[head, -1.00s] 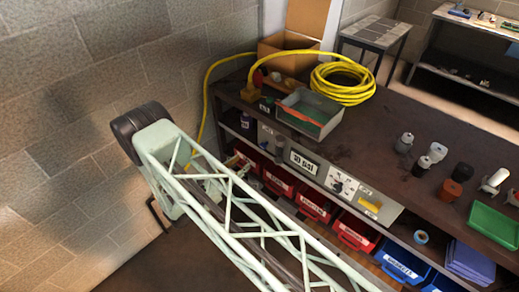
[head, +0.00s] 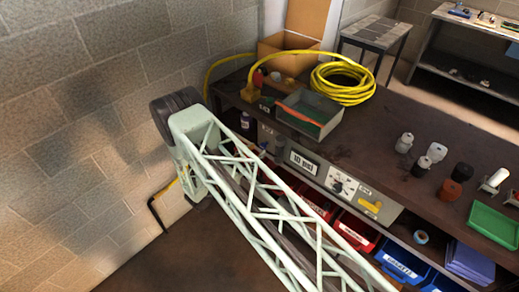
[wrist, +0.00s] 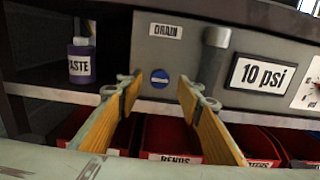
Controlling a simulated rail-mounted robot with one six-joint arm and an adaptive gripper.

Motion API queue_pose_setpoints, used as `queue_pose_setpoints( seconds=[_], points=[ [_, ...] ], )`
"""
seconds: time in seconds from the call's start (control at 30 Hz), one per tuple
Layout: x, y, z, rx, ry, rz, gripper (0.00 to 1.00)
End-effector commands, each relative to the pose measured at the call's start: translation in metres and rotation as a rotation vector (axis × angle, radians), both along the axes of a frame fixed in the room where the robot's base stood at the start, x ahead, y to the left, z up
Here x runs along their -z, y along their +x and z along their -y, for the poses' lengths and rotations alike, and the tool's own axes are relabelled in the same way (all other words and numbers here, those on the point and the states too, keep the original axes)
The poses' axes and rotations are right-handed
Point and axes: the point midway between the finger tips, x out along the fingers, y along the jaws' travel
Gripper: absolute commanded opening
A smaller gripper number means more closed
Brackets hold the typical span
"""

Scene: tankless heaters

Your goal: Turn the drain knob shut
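A grey control panel carries a DRAIN label (wrist: 166,30). Right of the label is a dark grey cylindrical handle (wrist: 216,38) with a stem running down. I cannot tell for certain which of these is the drain knob. My gripper (wrist: 157,84) is open, with orange-brown pads on its fingers. Nothing is held; contact cannot be told. My arm hides the gripper in the head view.
The "10 psi" display (wrist: 262,74) is right of the handle. A purple bottle (wrist: 80,60) stands on the shelf at left. Red bins (wrist: 170,140) sit under the panel. On the bench top are a grey tray (head: 310,112) and a coiled yellow hose (head: 342,82).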

Motion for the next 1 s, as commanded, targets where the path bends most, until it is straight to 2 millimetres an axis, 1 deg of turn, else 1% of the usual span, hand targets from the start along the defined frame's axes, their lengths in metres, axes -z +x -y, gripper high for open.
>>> queue_pose_setpoints(
  seconds=[0.1, 0.3, 0.5, 0.77, 1.0],
  points=[
    [0.000, 0.010, 0.009, 0.002, 0.000, 0.000, 0.33],
    [0.000, 0.020, 0.017, 0.001, 0.000, 0.000, 0.33],
    [0.000, 0.024, 0.020, 0.001, 0.000, 0.000, 0.33],
    [0.000, 0.024, 0.020, 0.001, 0.000, 0.000, 0.33],
    [0.000, 0.024, 0.020, 0.001, 0.000, 0.000, 0.11]
  ],
)
